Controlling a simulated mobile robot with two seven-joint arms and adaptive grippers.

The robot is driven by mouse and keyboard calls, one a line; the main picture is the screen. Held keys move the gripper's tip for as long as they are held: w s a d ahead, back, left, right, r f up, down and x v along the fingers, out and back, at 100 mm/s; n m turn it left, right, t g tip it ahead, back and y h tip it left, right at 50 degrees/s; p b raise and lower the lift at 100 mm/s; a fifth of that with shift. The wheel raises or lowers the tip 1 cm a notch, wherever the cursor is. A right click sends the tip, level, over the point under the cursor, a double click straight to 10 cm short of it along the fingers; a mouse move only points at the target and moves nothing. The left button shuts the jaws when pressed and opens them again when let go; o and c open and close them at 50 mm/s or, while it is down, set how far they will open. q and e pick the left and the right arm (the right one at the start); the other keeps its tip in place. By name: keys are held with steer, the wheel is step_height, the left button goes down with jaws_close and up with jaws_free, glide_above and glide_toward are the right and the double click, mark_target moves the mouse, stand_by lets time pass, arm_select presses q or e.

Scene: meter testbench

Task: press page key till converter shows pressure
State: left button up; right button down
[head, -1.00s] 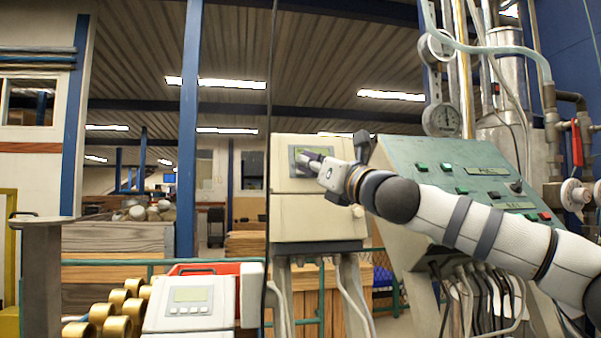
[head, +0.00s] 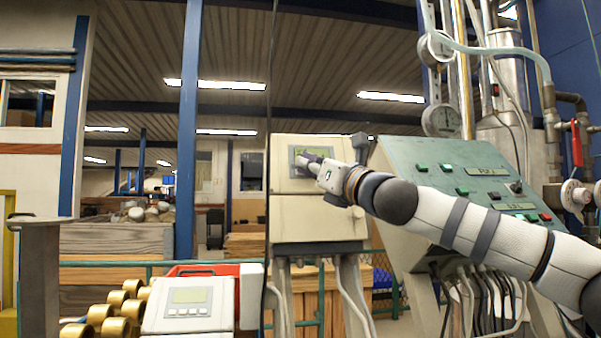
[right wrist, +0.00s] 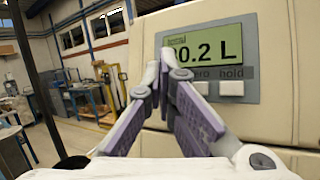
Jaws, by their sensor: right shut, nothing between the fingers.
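The beige converter box (head: 318,218) stands upright in the middle of the head view, with a grey display panel (head: 297,151) on its upper front. In the right wrist view its green display (right wrist: 222,45) reads "0.2 L", with the leading part partly covered. White keys labelled "zero" (right wrist: 198,87) and "hold" (right wrist: 231,88) sit below it. No page key label can be read; the panel's left part is hidden by my fingers. My right gripper (head: 303,160) is shut and empty, its fingertips (right wrist: 162,68) in front of the panel's left side. Contact with a key cannot be told. My left gripper is out of view.
A sloped green console (head: 440,165) with buttons stands right of the converter, behind my right arm. A white meter (head: 187,310) with its own display stands at the lower left, beside gold cylinders (head: 105,310). Pipes and gauges (head: 441,120) rise at the right.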

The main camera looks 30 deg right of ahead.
steer(key=shift+s+a+r, duration=0.15)
steer(key=shift+s+r, duration=0.1)
steer(key=shift+s, duration=0.45)
steer(key=shift+w+f, duration=0.1)
steer(key=shift+w, duration=0.3)
steer(key=shift+w+f, duration=0.15)
steer(key=shift+w, duration=0.2)
stand_by(0.7)
steer(key=shift+s, duration=0.1)
steer(key=shift+s+r, duration=0.2)
steer(key=shift+s, duration=0.45)
